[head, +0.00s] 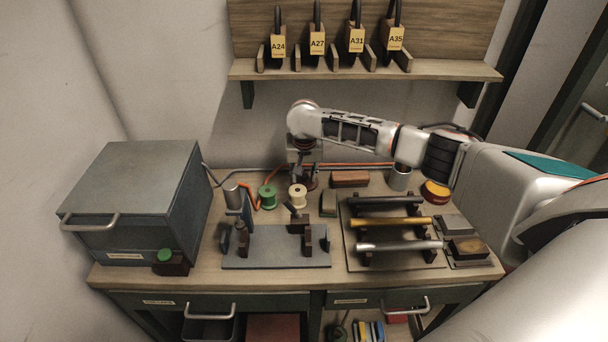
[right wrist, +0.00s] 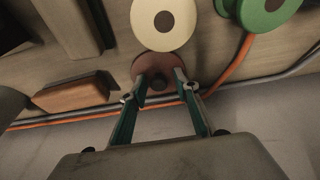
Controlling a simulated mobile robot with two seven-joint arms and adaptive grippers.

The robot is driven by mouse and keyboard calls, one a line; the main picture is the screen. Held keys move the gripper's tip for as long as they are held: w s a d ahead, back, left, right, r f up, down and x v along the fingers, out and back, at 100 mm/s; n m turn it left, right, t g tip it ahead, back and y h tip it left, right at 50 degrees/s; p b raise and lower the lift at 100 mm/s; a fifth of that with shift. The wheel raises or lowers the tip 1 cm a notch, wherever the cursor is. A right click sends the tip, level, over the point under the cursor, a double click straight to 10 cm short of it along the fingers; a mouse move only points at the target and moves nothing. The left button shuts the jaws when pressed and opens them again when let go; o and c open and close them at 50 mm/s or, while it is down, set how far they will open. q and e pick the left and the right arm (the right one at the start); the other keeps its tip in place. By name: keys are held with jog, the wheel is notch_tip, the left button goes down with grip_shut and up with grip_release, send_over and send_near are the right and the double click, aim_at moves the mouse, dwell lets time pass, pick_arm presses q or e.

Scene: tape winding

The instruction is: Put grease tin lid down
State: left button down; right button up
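The grease tin lid is a dark red-brown disc with a small dark knob; in the right wrist view the lid (right wrist: 147,63) shows just past my fingertips, beside a cream spool. In the head view the lid (head: 311,184) shows low at the tabletop, partly hidden by my gripper. My right gripper (head: 302,172) points down over it. In the right wrist view its two teal-padded fingers (right wrist: 161,77) stand apart on either side of the knob, with a gap visible. The red tin (head: 436,192) with a yellow top stands at the right. My left gripper is not in view.
A cream spool (head: 297,194) and a green spool (head: 268,195) stand close by. A brown block (head: 349,179) lies to the right. An orange cable and a grey pipe run along the wall behind. A rack of rods (head: 394,223) and a grey metal cabinet (head: 130,200) take up much of the bench.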

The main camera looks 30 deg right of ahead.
dwell(0.3)
jog(key=v, duration=1.2)
jog(key=shift+r, duration=0.15)
jog(key=shift+s+a, duration=0.1)
